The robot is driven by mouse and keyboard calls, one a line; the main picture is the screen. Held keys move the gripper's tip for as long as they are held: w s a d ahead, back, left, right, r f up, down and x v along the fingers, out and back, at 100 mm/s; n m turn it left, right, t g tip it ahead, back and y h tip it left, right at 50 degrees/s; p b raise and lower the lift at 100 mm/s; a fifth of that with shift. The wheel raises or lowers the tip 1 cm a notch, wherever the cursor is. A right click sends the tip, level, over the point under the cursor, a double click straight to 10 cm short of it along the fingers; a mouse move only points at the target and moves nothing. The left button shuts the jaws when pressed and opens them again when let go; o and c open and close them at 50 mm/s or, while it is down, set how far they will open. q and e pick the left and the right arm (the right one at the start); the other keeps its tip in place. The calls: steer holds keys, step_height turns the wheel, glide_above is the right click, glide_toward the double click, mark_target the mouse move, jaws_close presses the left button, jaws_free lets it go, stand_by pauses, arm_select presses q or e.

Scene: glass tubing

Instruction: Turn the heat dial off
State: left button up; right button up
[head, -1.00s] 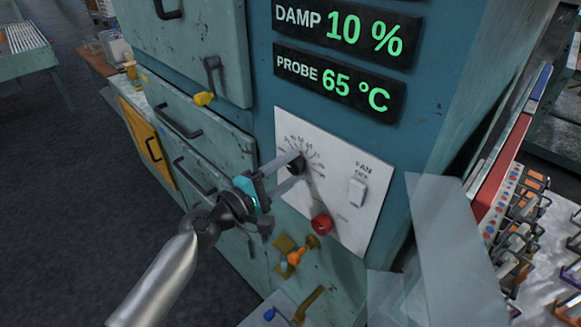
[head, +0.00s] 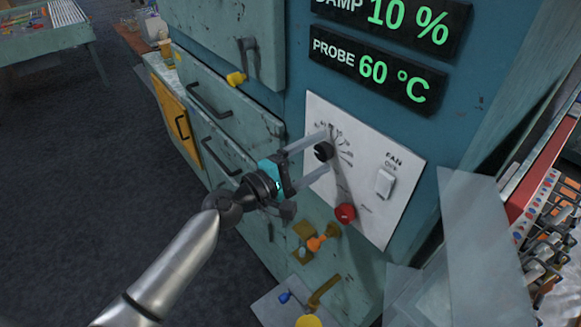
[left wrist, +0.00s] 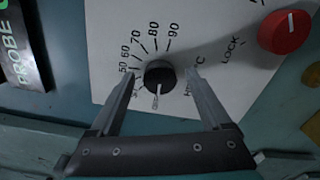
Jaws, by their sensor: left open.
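The heat dial (head: 323,151) is a small black knob on the white control panel (head: 372,215). It also shows in the left wrist view (left wrist: 159,77), ringed by tick marks and numbers, with 50 to 90 readable. A pale mark shows on or just below the knob there; I cannot tell which setting it indicates. My left gripper (head: 316,154) is open. Its fingers (left wrist: 163,74) stand on either side of the dial, with visible gaps in the wrist view. My right gripper is not in view.
A red knob (head: 345,213) marked LOCK sits below the dial, and a white fan switch (head: 384,182) is to the right. The probe display (head: 372,71) reads 60 °C. Orange and yellow valves (head: 318,243) and a clear pane (head: 480,240) are nearby.

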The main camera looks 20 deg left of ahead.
arm_select(q)
steer(key=b+v, duration=0.5)
steer(key=v, duration=0.9)
steer(key=shift+s+a, duration=0.15)
steer(key=shift+s, duration=0.2)
